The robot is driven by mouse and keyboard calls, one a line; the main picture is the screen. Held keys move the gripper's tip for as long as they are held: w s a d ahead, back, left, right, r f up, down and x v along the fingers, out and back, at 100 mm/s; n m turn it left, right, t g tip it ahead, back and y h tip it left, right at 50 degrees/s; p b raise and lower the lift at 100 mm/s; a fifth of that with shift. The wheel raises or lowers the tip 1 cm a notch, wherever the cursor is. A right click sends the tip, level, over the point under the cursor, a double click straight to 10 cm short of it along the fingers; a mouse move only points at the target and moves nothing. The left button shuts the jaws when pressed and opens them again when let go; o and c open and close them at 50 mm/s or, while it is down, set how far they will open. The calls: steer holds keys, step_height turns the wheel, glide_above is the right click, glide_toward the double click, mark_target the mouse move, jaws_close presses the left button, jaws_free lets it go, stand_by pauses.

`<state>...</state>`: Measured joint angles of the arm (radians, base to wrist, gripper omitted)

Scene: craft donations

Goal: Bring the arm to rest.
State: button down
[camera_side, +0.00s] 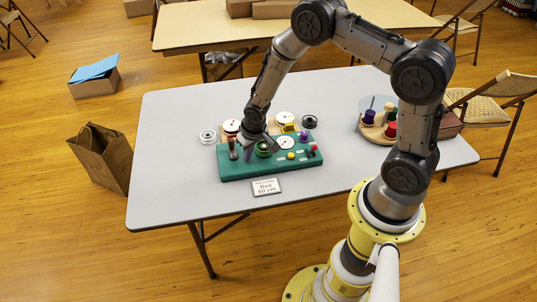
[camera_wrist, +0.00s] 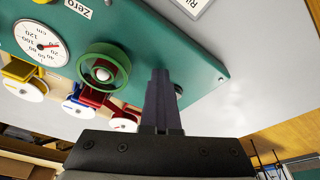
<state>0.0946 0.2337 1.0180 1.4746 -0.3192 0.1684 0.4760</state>
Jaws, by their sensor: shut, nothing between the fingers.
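My gripper (camera_side: 248,154) is at the end of my arm, low over the left part of a green panel (camera_side: 240,171) on the grey table. Its fingers are together and empty. In the wrist view the shut dark fingers (camera_wrist: 160,75) point at the panel's green face (camera_wrist: 205,75), beside a green handwheel (camera_wrist: 84,68). I cannot tell whether the fingertips touch the panel. The handwheel (camera_side: 264,149) is just right of my gripper in the side view. A white dial (camera_side: 285,142) with a pointer is on the panel and also shows in the wrist view (camera_wrist: 40,43).
A card (camera_side: 267,187) reading "Red 60 cm" lies in front of the panel. Several spools, including a white one (camera_side: 208,136) and a black one (camera_side: 309,121), are behind it. A round wooden stand (camera_side: 371,134) holds spools at right. The table's left side (camera_side: 165,175) is clear.

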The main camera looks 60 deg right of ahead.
steer(key=a, duration=0.1)
steer(key=w+a+r, duration=0.1)
steer(key=shift+w+a, duration=0.25)
steer(key=shift+a, duration=0.1)
steer(key=shift+w+a, duration=0.75)
steer(key=shift+w, duration=0.1)
steer(key=c, duration=1.6)
jaws_free()
steer(key=shift+r, duration=0.1)
steer(key=c, duration=1.2)
jaws_free()
steer(key=shift+c, duration=0.2)
step_height(320, 180, up, 8)
steer(key=shift+f, duration=0.25)
